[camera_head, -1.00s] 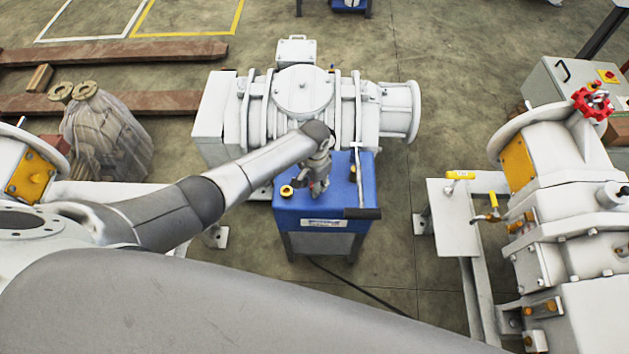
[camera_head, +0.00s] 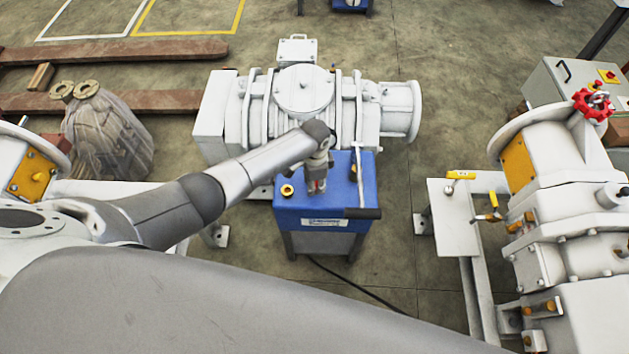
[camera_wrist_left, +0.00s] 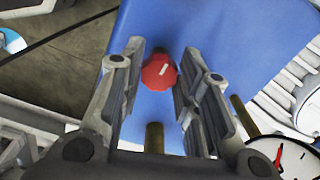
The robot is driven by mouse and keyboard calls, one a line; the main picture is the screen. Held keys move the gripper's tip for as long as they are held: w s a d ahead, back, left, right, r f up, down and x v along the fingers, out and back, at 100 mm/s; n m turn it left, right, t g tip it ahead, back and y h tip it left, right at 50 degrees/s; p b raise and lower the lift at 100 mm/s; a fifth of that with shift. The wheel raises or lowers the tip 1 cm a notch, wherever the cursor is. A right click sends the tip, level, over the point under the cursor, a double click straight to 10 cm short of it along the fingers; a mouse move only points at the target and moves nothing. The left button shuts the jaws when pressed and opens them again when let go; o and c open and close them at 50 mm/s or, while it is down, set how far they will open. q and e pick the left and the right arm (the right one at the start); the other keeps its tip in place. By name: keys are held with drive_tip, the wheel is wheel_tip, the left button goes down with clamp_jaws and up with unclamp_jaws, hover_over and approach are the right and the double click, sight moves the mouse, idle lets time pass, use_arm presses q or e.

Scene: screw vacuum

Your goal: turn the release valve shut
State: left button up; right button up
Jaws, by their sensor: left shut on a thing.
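The release valve's red knob (camera_wrist_left: 159,71), with a white mark on its face, sits on the blue unit (camera_head: 354,197), which also shows in the left wrist view (camera_wrist_left: 200,30). My left gripper (camera_head: 317,188) points down over the top of the blue unit. In the left wrist view, its two fingers (camera_wrist_left: 158,85) stand on either side of the red knob and are shut on it. The valve's stem is mostly hidden. A brass rod (camera_wrist_left: 154,138) shows below the knob. My right gripper is not in view.
A round gauge with a red needle (camera_wrist_left: 280,157) is close to the right finger. A yellow-ringed fitting (camera_head: 287,190) is left of the gripper on the blue unit. A large white pump (camera_head: 303,92) stands just behind; more white machinery (camera_head: 560,150) stands at right.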

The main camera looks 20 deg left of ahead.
use_arm(q)
drive_tip(key=o, duration=1)
wheel_tip(320, 180, up, 12)
idle(0.4)
idle(0.3)
